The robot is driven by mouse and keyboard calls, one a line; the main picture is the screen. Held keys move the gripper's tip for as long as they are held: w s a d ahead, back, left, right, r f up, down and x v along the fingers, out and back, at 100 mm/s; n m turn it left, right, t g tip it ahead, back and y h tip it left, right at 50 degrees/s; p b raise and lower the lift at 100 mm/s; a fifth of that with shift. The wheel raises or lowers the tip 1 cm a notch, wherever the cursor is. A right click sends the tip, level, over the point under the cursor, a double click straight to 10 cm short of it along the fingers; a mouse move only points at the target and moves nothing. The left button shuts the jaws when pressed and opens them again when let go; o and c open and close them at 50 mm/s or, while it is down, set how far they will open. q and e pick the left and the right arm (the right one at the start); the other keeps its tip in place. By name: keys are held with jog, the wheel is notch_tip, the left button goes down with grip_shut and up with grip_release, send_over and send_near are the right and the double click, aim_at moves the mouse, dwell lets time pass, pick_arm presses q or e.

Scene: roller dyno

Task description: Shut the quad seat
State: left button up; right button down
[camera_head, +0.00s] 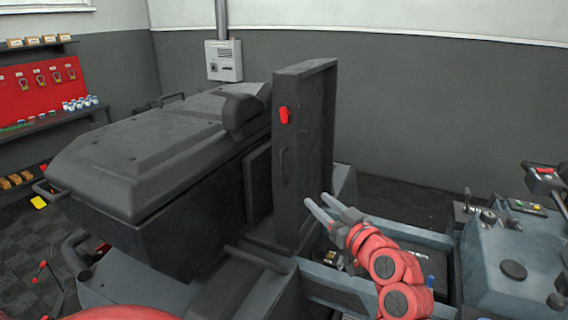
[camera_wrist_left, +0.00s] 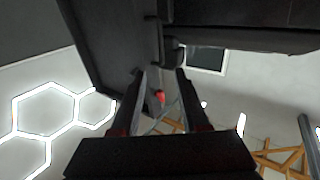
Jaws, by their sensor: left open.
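The quad seat (camera_head: 302,150) is a dark grey slab that stands raised, close to upright, at the middle of the head view. A small red piece (camera_head: 284,115) sits on its face near the top. My left gripper (camera_head: 318,199) is open and empty beside the lower right side of the seat, its fingers pointing up and left. In the left wrist view, the open fingers (camera_wrist_left: 160,76) point toward a dark panel (camera_wrist_left: 105,35) that seems to be the seat. I cannot tell if they touch it. My right gripper is not in view.
The dark quad body with its rear box (camera_head: 140,150) lies left of the seat. An open frame bay (camera_head: 340,285) is below my gripper. The blue-grey front body (camera_head: 515,260) with its controls is at the right. A red tool board (camera_head: 40,88) hangs on the left wall.

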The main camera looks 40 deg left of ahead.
aim_at(282, 170)
pick_arm(q)
jog(key=p+x, duration=0.3)
jog(key=x, duration=0.5)
jog(key=p+x, duration=0.3)
jog(key=x, duration=0.5)
jog(key=shift+a+r+p, duration=0.1)
jog(key=shift+r+p, duration=0.1)
jog(key=shift+p, duration=0.15)
jog(key=shift+w+a+f, duration=0.15)
jog(key=shift+w+a, duration=0.05)
jog(key=shift+a, duration=0.3)
grip_shut()
